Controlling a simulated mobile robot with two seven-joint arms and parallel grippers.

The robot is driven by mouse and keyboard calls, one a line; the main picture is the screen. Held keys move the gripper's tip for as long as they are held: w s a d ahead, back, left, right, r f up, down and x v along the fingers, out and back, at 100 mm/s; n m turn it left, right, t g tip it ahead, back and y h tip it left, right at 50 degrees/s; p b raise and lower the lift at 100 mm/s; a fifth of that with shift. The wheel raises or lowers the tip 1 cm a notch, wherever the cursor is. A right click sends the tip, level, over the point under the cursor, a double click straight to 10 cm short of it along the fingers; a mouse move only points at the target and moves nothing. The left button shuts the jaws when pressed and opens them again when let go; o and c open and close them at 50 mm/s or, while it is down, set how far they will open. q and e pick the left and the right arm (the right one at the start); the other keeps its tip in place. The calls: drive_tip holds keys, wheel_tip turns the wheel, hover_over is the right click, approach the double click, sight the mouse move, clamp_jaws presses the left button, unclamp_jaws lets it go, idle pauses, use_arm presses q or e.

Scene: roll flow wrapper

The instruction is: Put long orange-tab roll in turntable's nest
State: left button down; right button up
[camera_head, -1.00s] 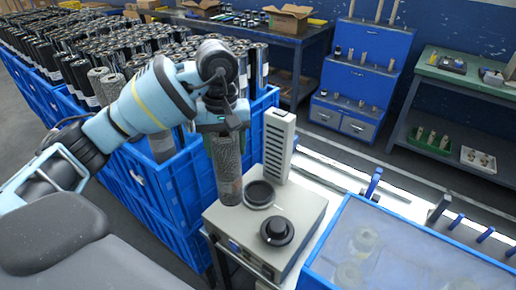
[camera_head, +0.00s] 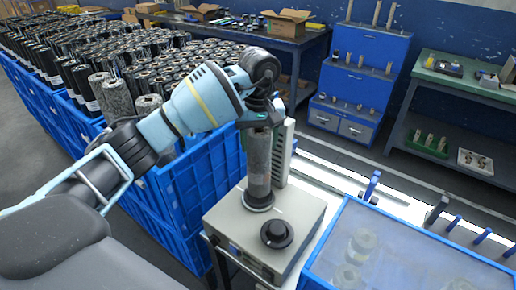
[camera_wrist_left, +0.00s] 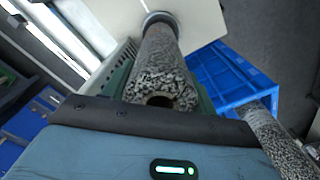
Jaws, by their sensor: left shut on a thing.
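The long grey speckled roll (camera_head: 258,160) stands upright over the turntable's round nest (camera_head: 258,202), with its lower end at the nest. Its orange tab does not show. My left gripper (camera_head: 260,118) is shut on the roll near its upper end. In the left wrist view, the roll (camera_wrist_left: 164,72) runs away from the gripper down to the dark nest ring (camera_wrist_left: 159,19). Whether it is fully seated I cannot tell. The turntable's grey box (camera_head: 225,222) carries the nest and a black knob (camera_head: 277,233). My right gripper is not in view.
A pale slotted tower (camera_head: 284,152) stands close behind the roll. Blue crates (camera_head: 190,195) full of rolls are at the left. A clear-lidded blue bin (camera_head: 400,250) is at the right. A blue drawer rack (camera_head: 362,75) and green bench (camera_head: 470,75) stand behind.

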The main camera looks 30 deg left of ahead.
use_arm(q)
drive_tip(key=shift+a+f, duration=0.1)
drive_tip(key=shift+f, duration=1.25)
drive_tip(key=shift+c, duration=2.2)
unclamp_jaws()
drive_tip(key=shift+f, duration=0.1)
wheel_tip(320, 180, up, 12)
drive_tip(key=shift+r, duration=0.2)
